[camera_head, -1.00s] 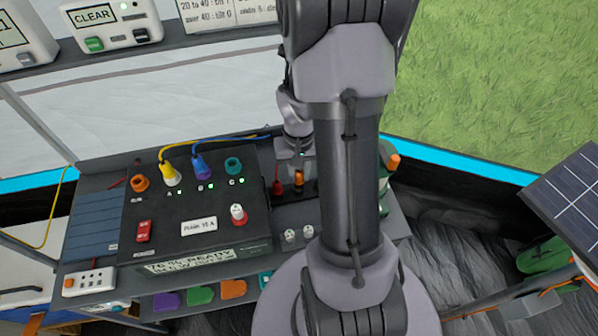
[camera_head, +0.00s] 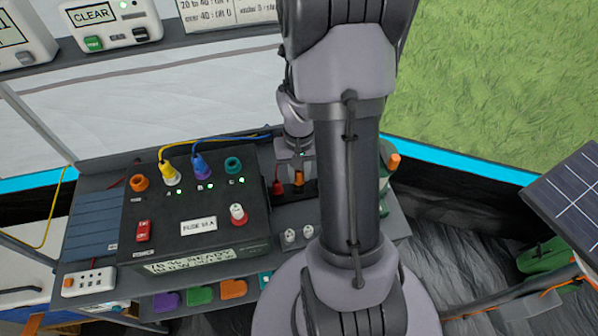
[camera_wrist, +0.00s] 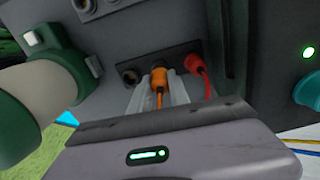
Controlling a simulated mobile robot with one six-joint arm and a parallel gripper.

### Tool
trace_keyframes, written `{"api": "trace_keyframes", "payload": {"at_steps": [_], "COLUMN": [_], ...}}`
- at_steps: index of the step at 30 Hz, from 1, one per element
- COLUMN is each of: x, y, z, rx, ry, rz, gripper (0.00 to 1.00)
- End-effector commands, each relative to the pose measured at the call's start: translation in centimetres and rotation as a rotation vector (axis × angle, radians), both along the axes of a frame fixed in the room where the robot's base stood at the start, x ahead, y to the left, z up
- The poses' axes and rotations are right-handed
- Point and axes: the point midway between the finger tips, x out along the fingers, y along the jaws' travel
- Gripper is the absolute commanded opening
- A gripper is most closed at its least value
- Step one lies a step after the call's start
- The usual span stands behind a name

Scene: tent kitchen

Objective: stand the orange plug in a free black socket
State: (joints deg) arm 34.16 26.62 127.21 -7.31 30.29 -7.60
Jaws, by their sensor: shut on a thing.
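The orange plug (camera_head: 299,177) stands at the black socket strip (camera_head: 283,194), beside a red plug (camera_head: 277,187). My gripper (camera_head: 297,165) is around the orange plug from above. In the wrist view, my gripper's pale fingers (camera_wrist: 158,97) are shut on the orange plug (camera_wrist: 161,78), whose cable comes toward the camera. The plug is at the middle of the strip (camera_wrist: 176,60); I cannot tell how deep it sits. The red plug (camera_wrist: 195,65) is at one side of it, and an empty black socket (camera_wrist: 130,77) at the other.
A black power box (camera_head: 190,215) stands left of my gripper, with yellow (camera_head: 170,175) and blue (camera_head: 201,170) plugs and cables. Two pale round fittings (camera_head: 299,235) sit in front of the strip. A green-and-white object (camera_wrist: 45,85) is close to my gripper in the wrist view.

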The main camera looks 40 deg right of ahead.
Motion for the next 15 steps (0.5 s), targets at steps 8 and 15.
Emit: {"api": "trace_keyframes", "payload": {"at_steps": [8,15], "x": [-0.01,-0.01], "y": [0.01,0.01], "z": [-0.67,-1.15], "rx": [0.0,0.0], "ry": [0.0,0.0], "rz": [0.0,0.0], "gripper": [0.0,0.0]}}
